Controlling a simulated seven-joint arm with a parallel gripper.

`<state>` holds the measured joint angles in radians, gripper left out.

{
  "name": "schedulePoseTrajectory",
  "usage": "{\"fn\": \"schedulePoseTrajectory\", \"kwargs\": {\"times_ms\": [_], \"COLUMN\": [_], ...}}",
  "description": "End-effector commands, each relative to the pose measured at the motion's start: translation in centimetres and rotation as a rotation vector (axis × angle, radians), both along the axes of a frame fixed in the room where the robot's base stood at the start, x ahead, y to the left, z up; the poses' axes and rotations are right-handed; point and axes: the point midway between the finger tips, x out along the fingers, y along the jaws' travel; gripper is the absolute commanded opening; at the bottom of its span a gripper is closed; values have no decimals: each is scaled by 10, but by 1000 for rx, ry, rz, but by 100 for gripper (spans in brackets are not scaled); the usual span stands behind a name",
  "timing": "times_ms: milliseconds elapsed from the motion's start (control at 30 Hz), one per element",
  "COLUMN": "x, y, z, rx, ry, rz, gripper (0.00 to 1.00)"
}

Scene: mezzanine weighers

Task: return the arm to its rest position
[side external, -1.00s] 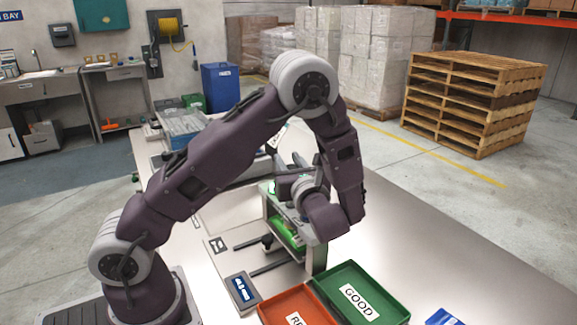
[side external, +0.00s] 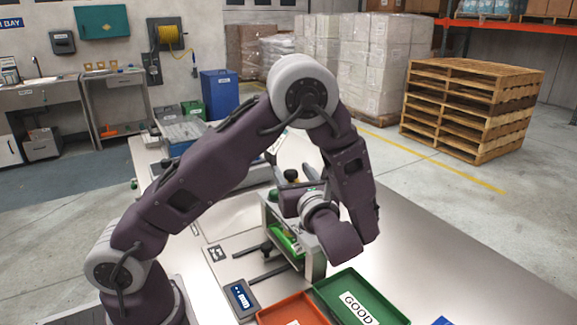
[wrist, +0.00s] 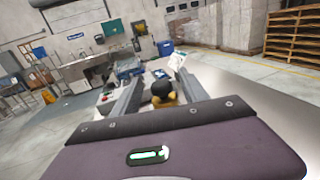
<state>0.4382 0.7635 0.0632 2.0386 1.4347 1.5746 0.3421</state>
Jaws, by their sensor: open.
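My arm arches over the metal bench in the side view, with the wrist low in the middle. My gripper (side external: 291,168) points away from this camera, toward the back of the bench, above a grey stand with a green part (side external: 287,241). In the wrist view my gripper (wrist: 157,80) shows two grey fingers spread apart. A black round knob on a yellow base (wrist: 162,90) shows between the fingers. I cannot tell how far it is from them, and nothing looks clasped. Parts of the stand are hidden behind my wrist.
A green tray (side external: 393,311) marked GOOD and an orange tray (side external: 279,311) sit at the front of the bench. A blue-screened display (side external: 241,298) lies left of them. The bench to the right (side external: 430,240) is mostly bare. Pallets (side external: 468,105) stand beyond on the floor.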

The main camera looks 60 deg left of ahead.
Motion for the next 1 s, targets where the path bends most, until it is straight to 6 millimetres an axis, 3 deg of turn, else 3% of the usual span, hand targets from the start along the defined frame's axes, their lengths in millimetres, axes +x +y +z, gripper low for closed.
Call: {"fn": "schedulePoseTrajectory", "kwargs": {"times_ms": [167, 467, 533, 600, 667, 767, 900, 1000], "x": [-6, -7, -12, -30, -57, -113, -174, -196], "y": [-22, -24, -28, -42, -36, -35, -66, -99], "z": [0, -1, -11, -29, -17, 0, 10, 20], "rx": [1, -7, -91, -319, -434, -689, -1085, -1359], "ry": [0, -2, -25, -100, -187, -394, -741, -993], "rz": [-1, 3, 30, 121, 224, 443, 727, 888], "gripper": [52, 52, 52, 52, 52, 52, 52, 52]}}
